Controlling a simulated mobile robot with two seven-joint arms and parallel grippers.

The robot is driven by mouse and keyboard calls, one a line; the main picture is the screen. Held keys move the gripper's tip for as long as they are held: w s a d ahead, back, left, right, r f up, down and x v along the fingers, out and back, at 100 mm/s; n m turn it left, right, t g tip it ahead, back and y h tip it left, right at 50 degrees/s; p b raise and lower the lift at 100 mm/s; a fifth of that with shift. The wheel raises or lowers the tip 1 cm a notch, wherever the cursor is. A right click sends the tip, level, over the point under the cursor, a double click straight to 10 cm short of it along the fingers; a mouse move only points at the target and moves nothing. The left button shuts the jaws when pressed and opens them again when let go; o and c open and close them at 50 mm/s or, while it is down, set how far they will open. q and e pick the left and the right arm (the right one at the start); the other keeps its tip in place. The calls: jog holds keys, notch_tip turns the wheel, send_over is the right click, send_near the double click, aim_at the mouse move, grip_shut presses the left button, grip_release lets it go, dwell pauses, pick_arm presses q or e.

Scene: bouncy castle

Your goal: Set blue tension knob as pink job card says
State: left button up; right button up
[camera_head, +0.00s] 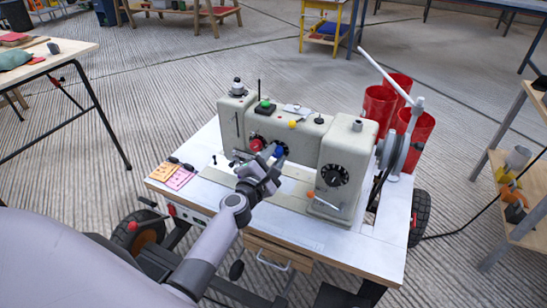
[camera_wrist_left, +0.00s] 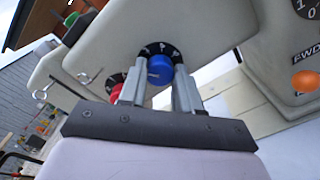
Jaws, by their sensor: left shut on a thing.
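The blue tension knob (camera_wrist_left: 160,69) sits on a black dial with white marks on the face of the sewing machine (camera_head: 300,140). My left gripper (camera_wrist_left: 158,88) is shut on the blue knob, one finger on each side. In the head view my left gripper (camera_head: 268,165) reaches the machine's front, and the blue knob (camera_head: 279,151) shows just beyond it. A red knob (camera_head: 257,144) is beside it to the left. The pink job card (camera_head: 181,178) lies on the table's left end beside an orange card (camera_head: 164,172); its writing is too small to read. My right gripper is out of view.
The machine stands on a white wheeled table (camera_head: 345,240). A large black dial (camera_head: 334,175) and an orange-tipped lever are at its right. Red cylinders (camera_head: 414,130) stand behind the handwheel. A shelf is at far right.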

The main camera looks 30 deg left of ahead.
pick_arm(q)
jog(key=m, duration=0.5)
jog(key=m+p, duration=0.1)
jog(key=m, duration=0.2)
jog(key=shift+m, duration=0.4)
jog(key=shift+m+p, duration=0.3)
jog(key=shift+m, duration=0.7)
jog(key=m+p, duration=0.1)
jog(key=m, duration=0.2)
jog(key=shift+m+p, duration=0.7)
jog(key=shift+m, duration=0.7)
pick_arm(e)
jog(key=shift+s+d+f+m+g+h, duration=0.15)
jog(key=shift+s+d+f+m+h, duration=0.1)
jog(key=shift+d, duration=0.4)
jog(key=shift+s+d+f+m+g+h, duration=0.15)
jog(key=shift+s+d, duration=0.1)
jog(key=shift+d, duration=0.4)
pick_arm(q)
jog(key=shift+f+m, duration=0.1)
jog(key=shift+m, duration=0.2)
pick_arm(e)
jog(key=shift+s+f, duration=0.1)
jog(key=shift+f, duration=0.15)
pick_arm(q)
jog(key=o, duration=1.1)
jog(key=shift+c, duration=0.2)
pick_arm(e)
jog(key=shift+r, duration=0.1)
